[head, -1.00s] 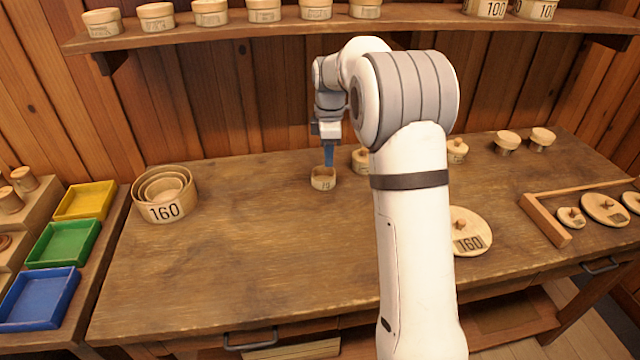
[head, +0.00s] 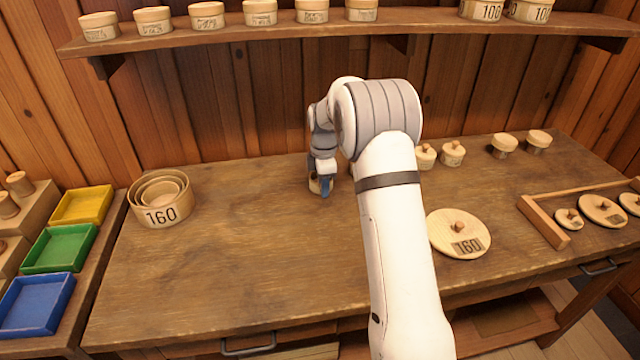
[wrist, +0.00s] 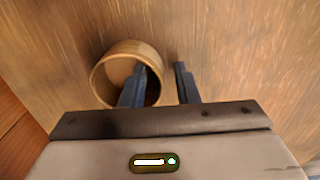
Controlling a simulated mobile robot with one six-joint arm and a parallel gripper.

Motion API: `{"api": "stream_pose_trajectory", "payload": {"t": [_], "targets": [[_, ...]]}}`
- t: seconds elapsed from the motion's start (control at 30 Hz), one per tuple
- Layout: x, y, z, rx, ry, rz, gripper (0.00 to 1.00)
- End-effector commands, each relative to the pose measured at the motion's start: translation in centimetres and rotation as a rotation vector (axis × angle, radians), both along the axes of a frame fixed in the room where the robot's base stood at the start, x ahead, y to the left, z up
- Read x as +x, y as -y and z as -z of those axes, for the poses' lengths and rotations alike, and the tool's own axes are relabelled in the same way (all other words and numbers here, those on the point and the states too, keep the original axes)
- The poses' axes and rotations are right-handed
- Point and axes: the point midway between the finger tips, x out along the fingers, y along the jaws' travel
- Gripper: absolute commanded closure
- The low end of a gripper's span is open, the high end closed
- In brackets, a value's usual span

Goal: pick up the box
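The box is a small round, open-topped wooden box (wrist: 98,82) standing on the workbench. In the wrist view my gripper (wrist: 160,70) is open across its right wall, with one blue finger reaching into the box and the other outside it. Gaps show between the fingers and the wall. In the head view the box (head: 314,186) is mostly hidden behind my gripper (head: 325,188), which is down at the height of the box.
Nested round boxes marked 160 (head: 162,216) stand at the left of the workbench (head: 240,270). A round lid marked 160 (head: 458,234) lies at the right. Small lidded boxes (head: 453,153) stand behind. Coloured trays (head: 58,248) are far left. The bench's middle front is clear.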

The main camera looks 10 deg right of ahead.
Motion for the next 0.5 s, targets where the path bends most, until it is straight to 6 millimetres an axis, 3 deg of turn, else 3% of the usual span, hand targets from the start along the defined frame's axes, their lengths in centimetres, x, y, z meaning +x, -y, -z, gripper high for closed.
{"api": "stream_pose_trajectory", "payload": {"t": [0.1,0.43,0.5], "targets": [[-0.01,-0.03,-0.03,0.0,0.0,0.0,0.72],[-0.01,-0.06,-0.06,0.0,0.0,-0.001,0.99],[-0.01,-0.07,-0.06,0.0,0.0,-0.001,1.0]]}}
